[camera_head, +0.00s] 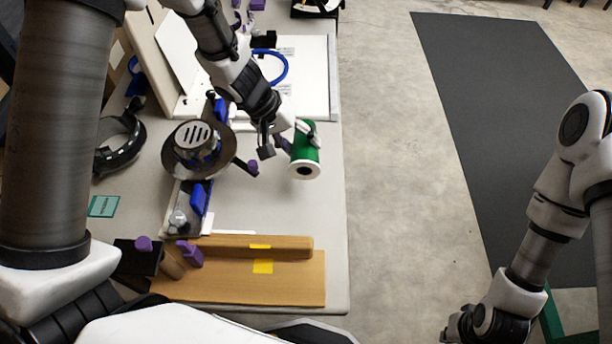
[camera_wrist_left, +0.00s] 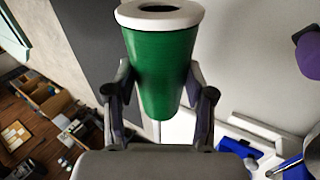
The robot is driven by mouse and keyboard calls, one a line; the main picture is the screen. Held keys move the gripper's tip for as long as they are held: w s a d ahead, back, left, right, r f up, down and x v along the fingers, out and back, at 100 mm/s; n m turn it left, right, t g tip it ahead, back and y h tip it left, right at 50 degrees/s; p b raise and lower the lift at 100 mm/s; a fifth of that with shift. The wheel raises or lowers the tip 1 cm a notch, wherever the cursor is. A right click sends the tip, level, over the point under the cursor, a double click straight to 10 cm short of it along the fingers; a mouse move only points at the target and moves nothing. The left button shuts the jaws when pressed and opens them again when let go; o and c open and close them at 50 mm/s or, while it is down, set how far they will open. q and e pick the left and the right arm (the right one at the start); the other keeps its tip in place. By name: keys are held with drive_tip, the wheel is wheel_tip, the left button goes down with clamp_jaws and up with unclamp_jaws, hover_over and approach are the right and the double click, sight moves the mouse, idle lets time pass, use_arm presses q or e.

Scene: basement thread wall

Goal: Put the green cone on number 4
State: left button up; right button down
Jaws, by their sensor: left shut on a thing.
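The green cone (camera_head: 305,146) is a spool of green thread with a white end that has a dark hole. My left gripper (camera_head: 289,145) is shut on its side and holds it near the table's right edge. In the left wrist view the cone (camera_wrist_left: 162,75) sits between both fingers (camera_wrist_left: 160,105), with its wide white end toward the top of the picture. My right gripper (camera_head: 468,325) is low at the right, partly cut off by the frame, and its fingers are not clear. I cannot make out a number 4 in either view.
The table (camera_head: 275,210) holds a round metal device (camera_head: 198,145), a wooden board (camera_head: 225,285), a black ring (camera_head: 120,142) and several purple pieces. A white panel (camera_head: 310,75) lies at the back. Bare floor (camera_head: 400,170) and a dark mat (camera_head: 500,100) are at the right.

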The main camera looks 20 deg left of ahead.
use_arm(q)
wheel_tip(320, 180, down, 9)
drive_tip(key=b, duration=0.4)
drive_tip(key=shift+w+a+f, duration=0.1)
drive_tip(key=shift+f, duration=0.1)
drive_tip(key=shift+w, duration=0.1)
drive_tip(key=o, duration=1.4)
drive_tip(key=shift+f, duration=0.1)
drive_tip(key=shift+c, duration=0.2)
